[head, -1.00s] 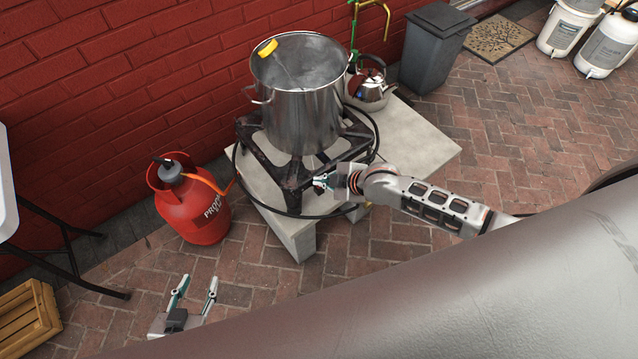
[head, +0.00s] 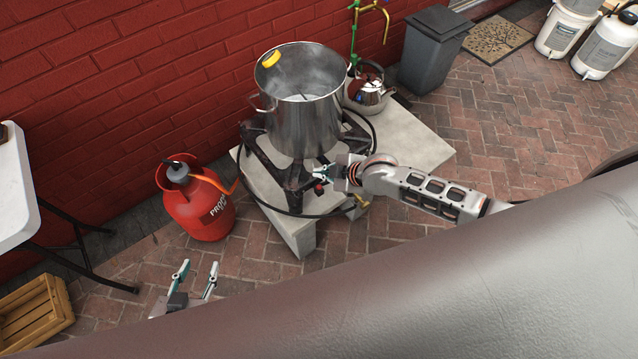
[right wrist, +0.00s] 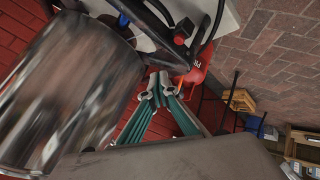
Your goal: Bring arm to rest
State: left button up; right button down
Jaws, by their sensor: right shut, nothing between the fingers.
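My right gripper (head: 328,173) is shut and empty beside the front right of the black burner stand (head: 283,170), close to its red knob (head: 319,188). In the right wrist view its fingers (right wrist: 158,88) come together at the tips, with the steel pot (right wrist: 75,85) close on the left. I cannot tell whether the gripper touches the stand. My left gripper (head: 194,280) is open and empty, low over the brick paving at the bottom left.
A red propane cylinder (head: 200,205) stands left of the pale slab (head: 410,150). A white table (head: 14,190) and wooden crate (head: 35,312) are at far left.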

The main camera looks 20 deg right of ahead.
jog(key=shift+s+a+f, duration=0.1)
dwell(0.3)
jog(key=s+a+r+m+t+y, duration=0.1)
jog(key=s+a+m, duration=0.35)
jog(key=s, duration=0.55)
jog(key=s+d+r+m+t+h, duration=0.2)
jog(key=s+d+m+h, duration=0.1)
jog(key=s+d+m, duration=0.3)
jog(key=s+d, duration=0.2)
jog(key=s, duration=0.2)
jog(key=shift+s+r, duration=0.3)
jog(key=shift+s, duration=0.05)
